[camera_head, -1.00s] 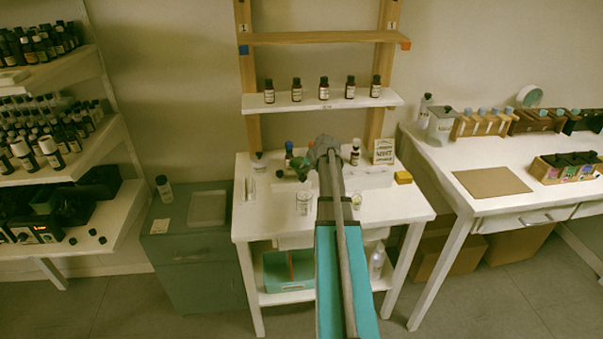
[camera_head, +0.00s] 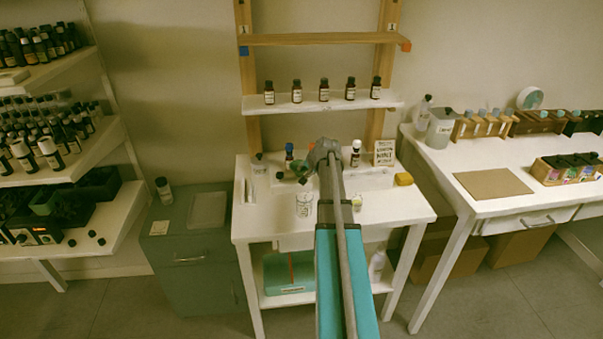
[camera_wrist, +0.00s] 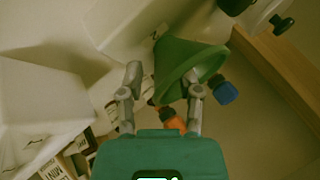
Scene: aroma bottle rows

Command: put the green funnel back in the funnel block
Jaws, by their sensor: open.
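The green funnel (camera_wrist: 185,58) is at the top centre of the wrist view, tilted, with its wide mouth toward the lower right. It also shows as a small dark green shape (camera_head: 300,167) beside my gripper (camera_head: 322,153) in the head view. In the wrist view my gripper (camera_wrist: 162,76) has its two grey fingers spread apart. The funnel lies close at the fingertips, nearer the right finger; I cannot tell whether they touch. A pale block (camera_wrist: 118,22) shows behind the funnel; I cannot tell whether it is the funnel block.
A blue cap (camera_wrist: 225,92) and an orange cap (camera_wrist: 169,116) are close to the right finger. A white box-like thing (camera_wrist: 40,105) is at left. On the white table (camera_head: 270,222) stand a glass beaker (camera_head: 304,204), a dark bottle (camera_head: 356,153) and a yellow block (camera_head: 403,179).

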